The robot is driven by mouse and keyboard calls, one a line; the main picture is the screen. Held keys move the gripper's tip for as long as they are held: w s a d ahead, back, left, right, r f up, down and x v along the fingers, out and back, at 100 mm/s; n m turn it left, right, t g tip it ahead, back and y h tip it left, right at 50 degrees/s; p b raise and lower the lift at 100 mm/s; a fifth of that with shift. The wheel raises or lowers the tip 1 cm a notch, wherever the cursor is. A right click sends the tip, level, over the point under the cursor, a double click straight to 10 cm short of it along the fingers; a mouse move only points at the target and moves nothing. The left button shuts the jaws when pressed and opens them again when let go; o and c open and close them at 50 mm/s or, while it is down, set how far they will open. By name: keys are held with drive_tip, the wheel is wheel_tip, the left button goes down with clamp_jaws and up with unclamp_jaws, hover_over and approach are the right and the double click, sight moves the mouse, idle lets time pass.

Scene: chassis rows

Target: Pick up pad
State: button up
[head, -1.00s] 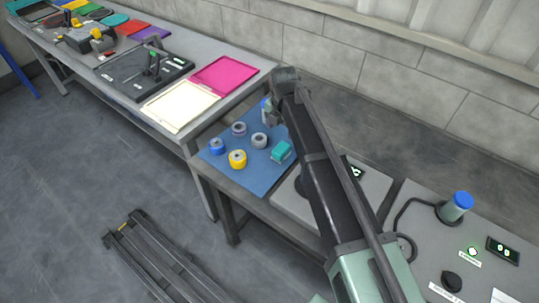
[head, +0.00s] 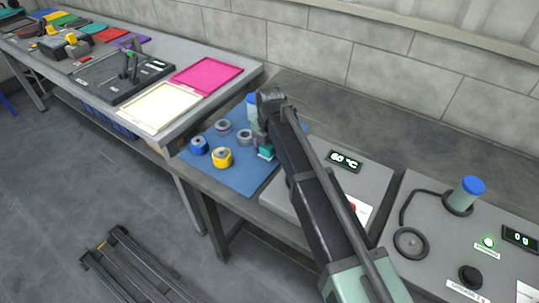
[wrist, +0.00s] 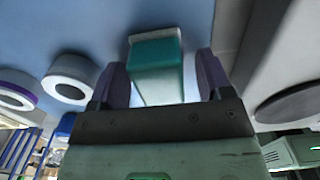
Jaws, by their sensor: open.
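The pad is a small teal block with a white layer. It sits on the blue mat (head: 238,178) in the head view, at the mat's right side, partly hidden by my gripper (head: 263,142). In the wrist view the pad (wrist: 156,52) lies between the two purple-grey fingers of my gripper (wrist: 163,76). The fingers are open, with a gap visible on each side of the pad, more clearly on the right. The pad's near end is hidden by the gripper body.
On the mat left of my gripper are a yellow roll (head: 221,158), a blue roll (head: 199,146) and two greyish rolls. A blue-capped jar (head: 252,107) stands close behind my gripper. A grey device with a temperature display (head: 345,161) is to the right.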

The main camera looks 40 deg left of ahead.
drive_tip(key=shift+r, duration=0.15)
drive_tip(key=c, duration=1)
drive_tip(key=shift+r, duration=0.1)
wheel_tip(320, 180, up, 20)
drive_tip(key=p, duration=2)
